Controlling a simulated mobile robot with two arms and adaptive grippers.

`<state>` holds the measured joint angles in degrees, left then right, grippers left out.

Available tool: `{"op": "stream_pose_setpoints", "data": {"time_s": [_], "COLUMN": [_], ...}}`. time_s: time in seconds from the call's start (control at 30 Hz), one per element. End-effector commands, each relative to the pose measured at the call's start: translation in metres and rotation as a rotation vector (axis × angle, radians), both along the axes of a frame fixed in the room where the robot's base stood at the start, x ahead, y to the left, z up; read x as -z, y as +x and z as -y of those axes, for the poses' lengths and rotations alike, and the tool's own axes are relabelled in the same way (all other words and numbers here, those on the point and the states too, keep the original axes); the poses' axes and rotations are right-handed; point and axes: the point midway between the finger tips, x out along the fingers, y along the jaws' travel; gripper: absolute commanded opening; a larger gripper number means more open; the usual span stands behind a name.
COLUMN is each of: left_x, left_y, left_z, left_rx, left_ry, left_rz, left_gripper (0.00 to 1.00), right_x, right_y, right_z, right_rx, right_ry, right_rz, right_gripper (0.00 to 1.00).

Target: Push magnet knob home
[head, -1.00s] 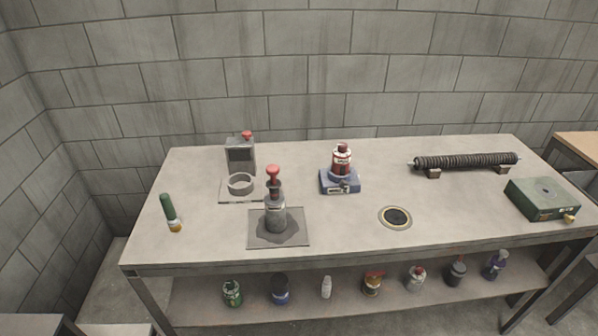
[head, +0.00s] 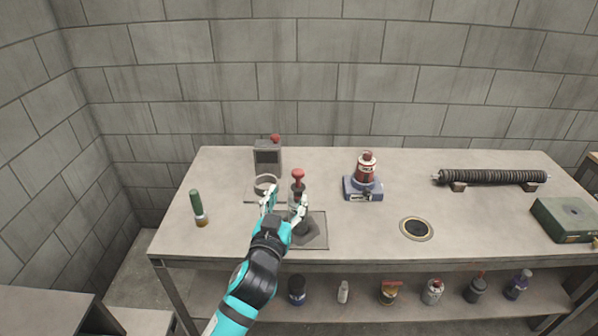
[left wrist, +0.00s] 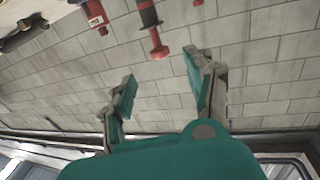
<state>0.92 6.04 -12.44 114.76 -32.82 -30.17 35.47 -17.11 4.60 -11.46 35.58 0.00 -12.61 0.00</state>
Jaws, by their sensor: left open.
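A red knob (head: 298,174) tops a dark shaft on a grey bottle-like device, which stands on a dark square plate (head: 318,241). The knob and shaft also show in the left wrist view (left wrist: 157,47), seen upside down. Whether this is the magnet knob is not labelled. My left gripper (head: 283,204) is open and empty, in front of the device and lower than the knob. Its fingers partly hide the device's body. In the left wrist view the knob appears just beyond the open fingertips (left wrist: 160,70), apart from them. My right gripper is out of view.
A green-handled tool (head: 196,206) stands at left. A grey box with a red button (head: 267,157) and a ring (head: 264,184) are behind. A red-topped device on a blue base (head: 363,189) stands right. The table's right middle is mostly clear around a flat disc (head: 416,229).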

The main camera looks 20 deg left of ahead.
Motion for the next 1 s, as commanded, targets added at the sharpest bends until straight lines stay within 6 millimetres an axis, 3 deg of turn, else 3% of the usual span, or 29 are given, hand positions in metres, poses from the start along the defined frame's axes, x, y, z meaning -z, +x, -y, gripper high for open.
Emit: {"op": "stream_pose_setpoints", "data": {"time_s": [0.3,0.5,0.93,1.0], "left_x": [-0.001,0.000,0.001,0.001], "left_y": [0.069,0.096,0.105,0.105], "left_z": [-0.004,-0.005,-0.006,-0.006], "left_rx": [0.000,0.001,0.001,0.001], "left_ry": [0.002,0.001,0.000,0.000], "left_rz": [0.000,-0.001,-0.001,-0.001], "left_gripper": [0.55,0.55,0.55,0.46], "right_x": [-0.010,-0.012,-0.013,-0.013], "right_y": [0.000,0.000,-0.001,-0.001], "right_z": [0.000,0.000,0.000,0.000], "right_rx": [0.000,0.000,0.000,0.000], "right_ry": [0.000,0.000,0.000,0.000], "right_rz": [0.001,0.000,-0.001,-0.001], "right_gripper": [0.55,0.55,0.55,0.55]}}
